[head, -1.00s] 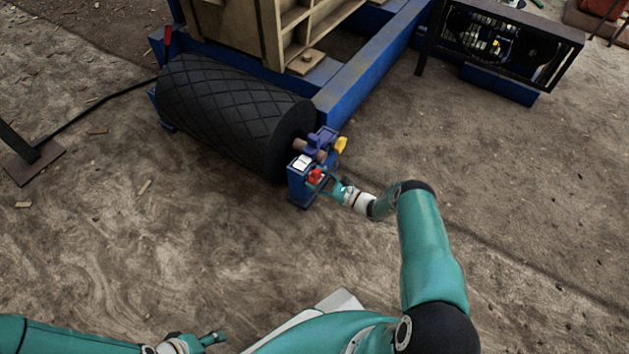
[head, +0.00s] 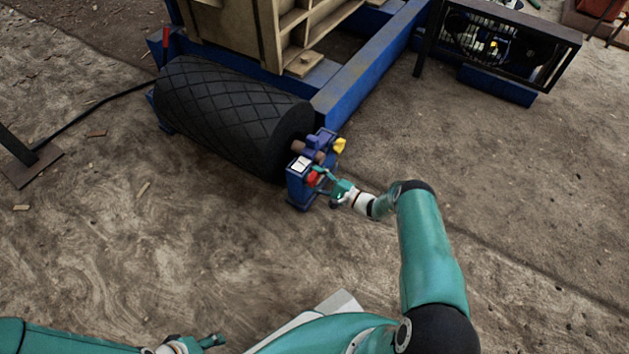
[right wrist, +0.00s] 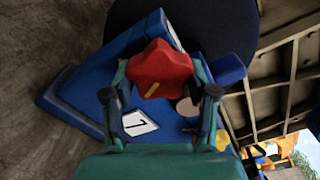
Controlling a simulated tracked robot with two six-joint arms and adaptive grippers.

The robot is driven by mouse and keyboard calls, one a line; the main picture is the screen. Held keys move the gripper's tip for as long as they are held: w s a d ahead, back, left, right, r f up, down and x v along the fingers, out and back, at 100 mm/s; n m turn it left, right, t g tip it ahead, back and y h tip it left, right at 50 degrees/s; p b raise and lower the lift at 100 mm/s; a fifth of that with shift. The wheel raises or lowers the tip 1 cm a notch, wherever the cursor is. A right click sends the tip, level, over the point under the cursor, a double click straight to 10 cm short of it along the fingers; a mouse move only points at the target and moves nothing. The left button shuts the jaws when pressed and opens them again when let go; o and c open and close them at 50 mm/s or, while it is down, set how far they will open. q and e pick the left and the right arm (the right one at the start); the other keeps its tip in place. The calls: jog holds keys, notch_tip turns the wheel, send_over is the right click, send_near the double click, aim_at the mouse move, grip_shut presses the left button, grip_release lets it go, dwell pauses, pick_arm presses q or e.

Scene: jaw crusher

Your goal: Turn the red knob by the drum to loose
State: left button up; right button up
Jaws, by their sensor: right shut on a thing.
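The red knob (head: 313,178) sits on the blue bracket (head: 297,190) at the right end of the black ribbed drum (head: 232,112). In the right wrist view the knob (right wrist: 160,70) is a lobed red handle with a yellow mark, and a white label (right wrist: 139,123) lies on the blue plate below it. My right gripper (head: 322,178) is at the knob, with its fingers on either side; it is shut on the knob. The fingertips are partly hidden behind the knob in the wrist view. My left gripper (head: 212,341) is low at the bottom edge, far from the knob, its jaws too small to judge.
A yellow part (head: 339,145) sits just above the knob on the bracket. A blue frame beam (head: 375,75) runs behind the drum. A black guarded unit (head: 505,48) stands at the upper right. The dirt ground in front of the drum is mostly clear.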

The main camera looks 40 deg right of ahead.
jog(key=n, duration=0.4)
jog(key=shift+s+a+f+n+p, duration=0.15)
jog(key=shift+s+a+n+p, duration=0.05)
jog(key=shift+n+p, duration=0.45)
jog(key=shift+n, duration=1.25)
jog(key=o, duration=1)
jog(key=shift+o, duration=0.9)
jog(key=shift+d, duration=0.1)
jog(key=shift+w+r, duration=0.1)
jog(key=shift+r, duration=0.1)
jog(key=shift+d, duration=0.1)
